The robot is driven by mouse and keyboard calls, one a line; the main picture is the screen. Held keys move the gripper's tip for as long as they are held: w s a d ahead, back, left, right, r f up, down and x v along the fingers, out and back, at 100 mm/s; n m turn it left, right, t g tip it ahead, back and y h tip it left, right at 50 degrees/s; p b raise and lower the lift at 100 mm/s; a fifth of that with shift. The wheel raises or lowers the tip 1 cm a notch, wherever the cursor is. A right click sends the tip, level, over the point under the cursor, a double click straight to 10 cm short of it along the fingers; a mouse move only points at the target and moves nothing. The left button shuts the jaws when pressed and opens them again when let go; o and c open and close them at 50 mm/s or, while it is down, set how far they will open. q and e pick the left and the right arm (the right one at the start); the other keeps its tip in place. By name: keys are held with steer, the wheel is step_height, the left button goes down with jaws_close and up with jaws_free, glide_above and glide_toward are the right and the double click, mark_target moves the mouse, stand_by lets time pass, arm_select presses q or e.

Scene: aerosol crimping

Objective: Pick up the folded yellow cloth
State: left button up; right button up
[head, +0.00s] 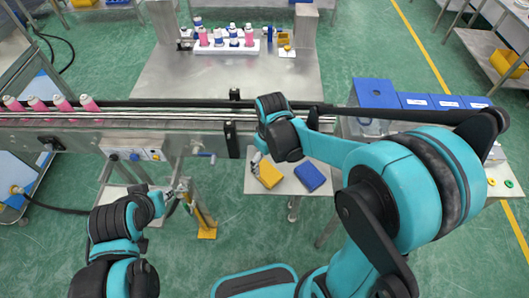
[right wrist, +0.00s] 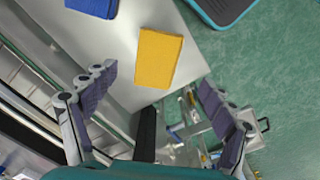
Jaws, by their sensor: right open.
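The folded yellow cloth (head: 270,174) lies flat on a small light grey side table (head: 262,208) in front of the conveyor. In the right wrist view the yellow cloth (right wrist: 158,58) lies ahead, near the table's edge. My right gripper (right wrist: 156,82) is open and empty, its two purple-padded fingers wide apart, with the cloth beyond the gap between the tips. In the head view the right gripper (head: 257,160) is partly hidden by its wrist, close to the cloth's left side. My left gripper (head: 183,190) is away to the left of the table; its jaws are too small to read.
A folded blue cloth (head: 310,176) lies right of the yellow one. The conveyor (head: 150,118) runs behind the table, with pink cans (head: 62,103) at its left. Blue bins (head: 375,93) stand at the right. Green floor shows beyond the table's edge.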

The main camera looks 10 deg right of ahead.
mark_target(268, 173)
steer(key=shift+w+a+f, duration=0.1)
steer(key=shift+w+a, duration=0.1)
steer(key=shift+w, duration=0.05)
steer(key=f+b, duration=0.1)
steer(key=f, duration=0.3)
steer(key=f+b, duration=0.1)
steer(key=f, duration=0.2)
steer(key=shift+w+d+f+b, duration=0.2)
steer(key=shift+f+b, duration=0.1)
steer(key=shift+f, duration=0.05)
steer(key=c, duration=1.1)
